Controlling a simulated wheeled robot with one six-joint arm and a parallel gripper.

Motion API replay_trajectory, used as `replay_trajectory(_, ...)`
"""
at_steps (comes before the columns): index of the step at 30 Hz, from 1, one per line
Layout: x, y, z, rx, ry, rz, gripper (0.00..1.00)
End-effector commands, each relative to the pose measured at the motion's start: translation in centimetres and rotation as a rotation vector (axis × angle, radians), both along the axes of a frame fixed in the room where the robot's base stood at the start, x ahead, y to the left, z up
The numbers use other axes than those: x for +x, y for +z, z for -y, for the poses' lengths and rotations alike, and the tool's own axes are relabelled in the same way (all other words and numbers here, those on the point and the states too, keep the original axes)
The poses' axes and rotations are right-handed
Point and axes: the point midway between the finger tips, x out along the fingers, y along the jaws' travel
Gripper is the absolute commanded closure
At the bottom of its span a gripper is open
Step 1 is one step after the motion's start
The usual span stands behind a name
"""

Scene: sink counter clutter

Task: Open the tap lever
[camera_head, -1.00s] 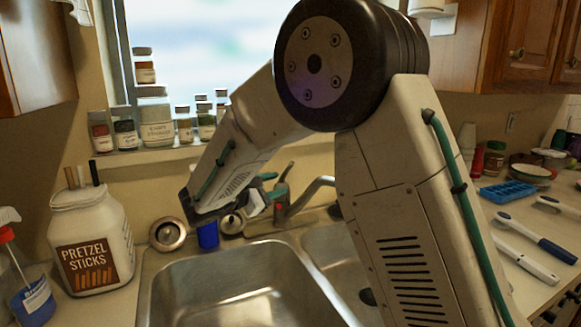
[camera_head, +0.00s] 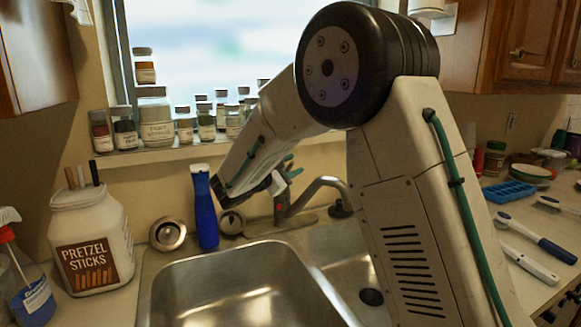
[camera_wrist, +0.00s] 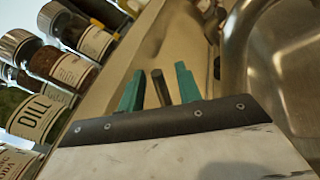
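The metal tap (camera_head: 281,210) stands behind the sink, with its curved spout reaching right over the basins. My gripper is at the top of the tap in the head view (camera_head: 289,171), partly hidden by my own wrist. In the wrist view, its two teal fingers (camera_wrist: 160,90) are apart. A dark upright stick, seemingly the tap lever (camera_wrist: 161,88), shows between them with a gap on each side. I cannot tell whether either finger touches it. The lever is hard to make out in the head view.
A double steel sink (camera_head: 235,285) lies in front. A blue bottle (camera_head: 205,215) and a round metal strainer (camera_head: 168,233) stand left of the tap. Several spice jars (camera_head: 157,120) line the window sill. A pretzel jar (camera_head: 90,245) is at left.

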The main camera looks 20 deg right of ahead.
Motion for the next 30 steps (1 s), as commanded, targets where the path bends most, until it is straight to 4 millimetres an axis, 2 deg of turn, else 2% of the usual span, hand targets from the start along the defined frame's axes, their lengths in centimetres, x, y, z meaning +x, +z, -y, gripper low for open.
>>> replay_trajectory(2, 0.0, 0.0, 0.0, 0.000, 0.000, 0.000, 0.66)
replay_trajectory(3, 0.0, 0.0, 0.0, 0.000, 0.000, 0.000, 0.77)
replay_trajectory(6, 0.0, 0.0, 0.0, 0.000, 0.000, 0.000, 1.00)
replay_trajectory(14, 0.3, 0.2, -0.1, -0.006, -0.001, -0.036, 1.00)
replay_trajectory(24, 3.0, 1.4, -0.6, -0.062, 0.000, -0.353, 1.00)
replay_trajectory(30, 3.8, 1.6, -0.7, -0.082, 0.000, -0.458, 1.00)
